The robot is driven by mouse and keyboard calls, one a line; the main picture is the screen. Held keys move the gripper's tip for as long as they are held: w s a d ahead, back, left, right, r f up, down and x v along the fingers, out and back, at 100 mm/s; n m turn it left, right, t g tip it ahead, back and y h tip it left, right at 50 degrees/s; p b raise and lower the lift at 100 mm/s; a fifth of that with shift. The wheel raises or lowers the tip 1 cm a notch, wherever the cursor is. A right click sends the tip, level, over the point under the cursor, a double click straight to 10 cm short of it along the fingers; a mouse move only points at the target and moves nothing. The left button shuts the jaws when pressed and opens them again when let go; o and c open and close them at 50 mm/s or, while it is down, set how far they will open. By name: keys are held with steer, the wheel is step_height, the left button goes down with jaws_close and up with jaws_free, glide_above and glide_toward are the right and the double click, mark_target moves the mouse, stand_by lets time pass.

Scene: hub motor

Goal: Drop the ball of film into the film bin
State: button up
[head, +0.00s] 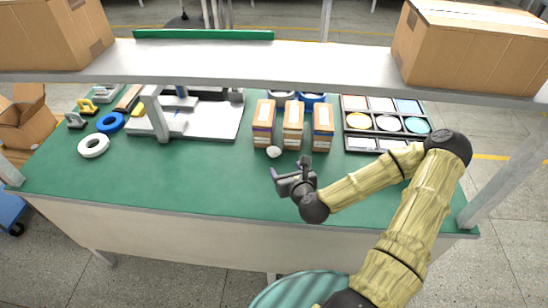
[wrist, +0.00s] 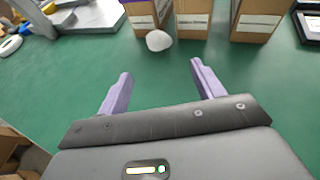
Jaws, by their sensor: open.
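A small white ball of film (head: 274,152) lies on the green bench top (head: 215,180), in front of the left one of three cartons. It also shows in the wrist view (wrist: 158,40), ahead of my fingers and apart from them. My gripper (head: 287,170) is open and empty, with its two purple fingers (wrist: 160,88) spread apart over the mat on the near side of the ball. No film bin can be made out with certainty; a teal rounded thing (head: 300,290) at the bottom of the head view is partly hidden by my arm.
Three cartons (head: 293,125) stand behind the ball. A black sorting tray (head: 385,143) lies to the right, a grey fixture (head: 200,120) and rings (head: 93,146) to the left. A shelf (head: 240,62) with boxes spans above. The front left bench is clear.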

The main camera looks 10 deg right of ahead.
mark_target(276, 154)
steer(key=shift+f+b+x, duration=0.2)
steer(key=shift+b+x, duration=1.1)
steer(key=shift+b, duration=0.75)
steer(key=shift+x, duration=2.4)
steer(key=shift+w+r, duration=0.1)
steer(key=shift+r, duration=0.1)
steer(key=x, duration=0.5)
steer(key=shift+w+a+r, duration=0.1)
steer(key=shift+w+r, duration=0.05)
steer(key=shift+c, duration=0.2)
steer(key=c, duration=1)
steer(key=shift+c, duration=0.3)
